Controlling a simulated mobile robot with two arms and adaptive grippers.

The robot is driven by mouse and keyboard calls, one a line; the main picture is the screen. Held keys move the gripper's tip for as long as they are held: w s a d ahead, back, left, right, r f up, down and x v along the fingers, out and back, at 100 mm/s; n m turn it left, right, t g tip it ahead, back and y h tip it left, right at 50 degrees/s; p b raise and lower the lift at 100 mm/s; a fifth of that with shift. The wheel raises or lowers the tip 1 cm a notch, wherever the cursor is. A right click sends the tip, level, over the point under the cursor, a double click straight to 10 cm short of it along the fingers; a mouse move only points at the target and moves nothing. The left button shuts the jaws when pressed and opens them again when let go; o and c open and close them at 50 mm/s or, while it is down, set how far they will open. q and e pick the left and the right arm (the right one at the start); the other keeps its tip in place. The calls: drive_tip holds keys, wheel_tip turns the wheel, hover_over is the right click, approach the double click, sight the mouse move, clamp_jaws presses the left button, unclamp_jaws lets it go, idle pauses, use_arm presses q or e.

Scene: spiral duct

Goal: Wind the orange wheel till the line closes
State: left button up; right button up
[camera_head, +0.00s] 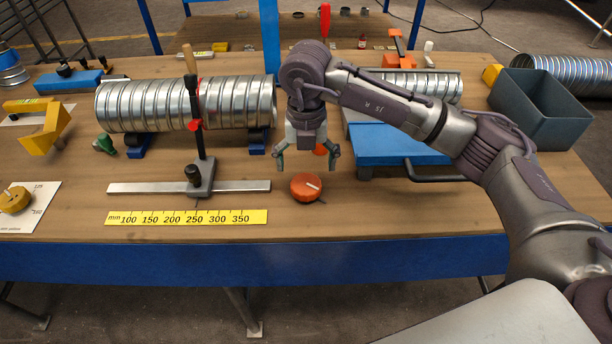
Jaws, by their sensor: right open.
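The orange wheel (306,187) is a small round knob with a pale line on its top, on the wooden table near the front edge. My right gripper (306,165) points down just above and behind the wheel, with its two fingers spread and nothing between them. A shiny spiral duct (150,106) lies on blue supports to the left. A dark upright post with a red clip (195,125) stands in front of it on a grey rail (140,188). My left gripper is not in view.
A yellow millimetre scale (186,217) lies in front of the rail. A blue platform (395,150) with another duct section stands to the right, behind my right arm. A grey open bin (560,105) is at the right. A yellow knob (15,200) sits on a white card at far left.

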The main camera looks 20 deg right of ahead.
sight(306, 184)
wheel_tip(306, 184, up, 6)
idle(0.7)
